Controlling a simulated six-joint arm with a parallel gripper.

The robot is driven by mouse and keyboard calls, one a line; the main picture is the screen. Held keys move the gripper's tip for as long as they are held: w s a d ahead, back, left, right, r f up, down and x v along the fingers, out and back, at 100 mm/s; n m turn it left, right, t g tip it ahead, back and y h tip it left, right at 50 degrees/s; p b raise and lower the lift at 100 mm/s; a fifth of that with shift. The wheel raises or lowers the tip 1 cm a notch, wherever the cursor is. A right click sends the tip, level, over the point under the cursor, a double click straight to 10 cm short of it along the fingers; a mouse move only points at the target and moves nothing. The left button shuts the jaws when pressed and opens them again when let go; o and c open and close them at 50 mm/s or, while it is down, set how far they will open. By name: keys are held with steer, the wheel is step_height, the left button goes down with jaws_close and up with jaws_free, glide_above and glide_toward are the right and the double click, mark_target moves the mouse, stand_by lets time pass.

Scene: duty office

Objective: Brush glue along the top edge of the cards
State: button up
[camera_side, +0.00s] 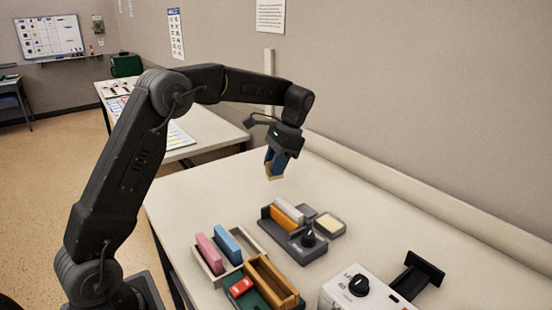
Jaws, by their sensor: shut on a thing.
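My gripper (277,158) is above the table, left of the picture's right wall, pointing down. It is shut on a small blue-and-orange piece (274,172) with a pale lower end; I cannot tell whether it is a brush. The piece hangs clear of the table, behind the grey holder. Upright card-like blocks stand below: a pink one (211,254) and a blue one (227,244) in a pale tray (205,268), and an orange one (283,218) and a white one (289,210) in a dark grey holder (305,252). Which are the task's cards is unclear.
A shallow grey dish with a pale yellow inside (328,223) adjoins the grey holder, near a black knob (308,239). A wooden slotted holder (272,283) and a red piece (241,287) sit on a green base. A white box with a dial (366,292) stands front right. The table's back is clear.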

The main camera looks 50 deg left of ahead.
mark_target(275, 178)
steer(key=shift+f, duration=2)
steer(key=shift+d+f, duration=0.45)
steer(key=shift+f, duration=0.2)
steer(key=shift+c, duration=0.3)
steer(key=shift+d, duration=5.3)
steer(key=a, duration=1.1)
steer(key=shift+a, duration=0.35)
steer(key=shift+d+r, duration=0.1)
steer(key=shift+r, duration=3.95)
